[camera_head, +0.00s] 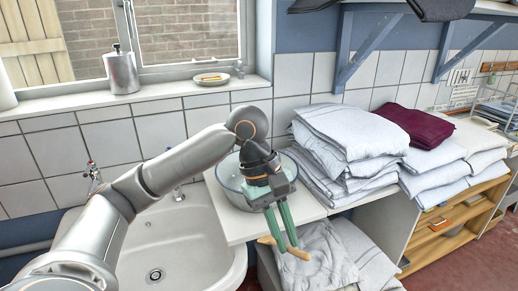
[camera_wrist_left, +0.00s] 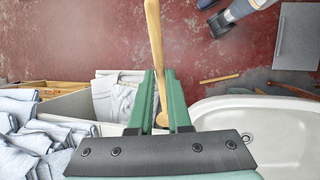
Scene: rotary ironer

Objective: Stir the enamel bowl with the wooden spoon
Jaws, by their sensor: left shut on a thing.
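The enamel bowl (camera_head: 229,189) is pale grey and stands on the white counter beside the sink. My left gripper (camera_head: 285,245) is shut on the wooden spoon (camera_head: 299,253), in front and to the right of the bowl, past the counter's front edge. In the left wrist view the spoon (camera_wrist_left: 153,40) passes between the fingers (camera_wrist_left: 160,90), with a long length reaching to the top edge. The arm and wrist hide part of the bowl. My right gripper does not show.
A white sink (camera_head: 190,245) is left of the bowl. Stacks of folded pale linen (camera_head: 345,140) stand close to its right, with a dark red cloth (camera_head: 415,123) further right. More linen (camera_head: 320,265) lies below the counter. A window sill (camera_head: 170,92) runs behind.

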